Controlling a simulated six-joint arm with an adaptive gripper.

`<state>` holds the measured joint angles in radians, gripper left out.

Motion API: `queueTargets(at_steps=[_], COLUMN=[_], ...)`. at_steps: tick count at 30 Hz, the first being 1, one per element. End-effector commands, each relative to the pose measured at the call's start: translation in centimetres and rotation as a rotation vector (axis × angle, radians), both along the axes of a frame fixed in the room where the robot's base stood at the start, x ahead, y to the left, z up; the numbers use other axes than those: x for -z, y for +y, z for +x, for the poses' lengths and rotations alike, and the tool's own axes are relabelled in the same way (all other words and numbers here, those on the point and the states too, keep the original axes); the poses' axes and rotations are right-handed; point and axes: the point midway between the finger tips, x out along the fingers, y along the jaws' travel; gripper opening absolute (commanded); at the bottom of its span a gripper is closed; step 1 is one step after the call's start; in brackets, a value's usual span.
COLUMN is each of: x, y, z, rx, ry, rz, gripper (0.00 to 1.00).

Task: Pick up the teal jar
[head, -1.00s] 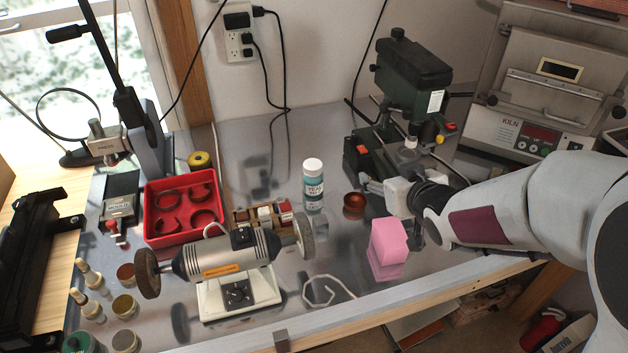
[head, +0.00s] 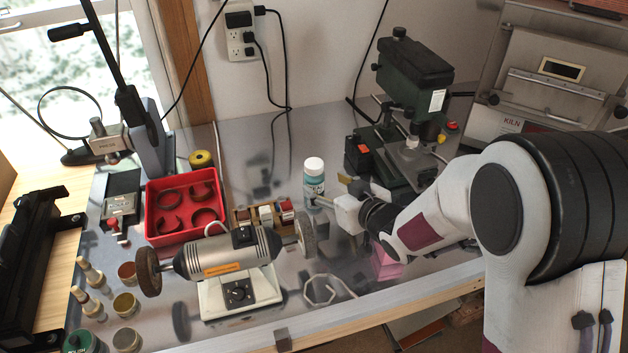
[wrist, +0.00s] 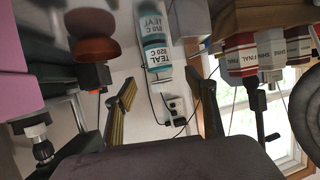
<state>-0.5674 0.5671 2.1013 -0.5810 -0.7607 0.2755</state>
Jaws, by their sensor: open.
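The teal jar (head: 313,186) stands upright on the metal bench, with a white cap and a pale label. My gripper (head: 329,190) is beside it, low over the bench on its right, with its fingers toward the jar. In the wrist view the jar (wrist: 157,42), labelled TEAL 820 C, shows upside down between the lines of the two open fingers (wrist: 163,82). The fingers have not closed on it, and I cannot tell whether either one touches it.
A bench polisher (head: 237,262) and a box of small bottles (head: 264,216) stand left of the jar. A pink block (head: 386,264) is partly hidden under my arm. A red-brown bowl shows in the wrist view (wrist: 92,48). A green drill press (head: 413,75) stands behind right.

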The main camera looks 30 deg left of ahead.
Motion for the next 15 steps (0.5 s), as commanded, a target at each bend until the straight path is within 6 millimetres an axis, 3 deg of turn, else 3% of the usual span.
queueTargets(at_steps=[15], x=[1.1], y=[1.9], z=[1.3], rx=[0.000], ry=[0.001], rz=[-0.001], gripper=[0.56])
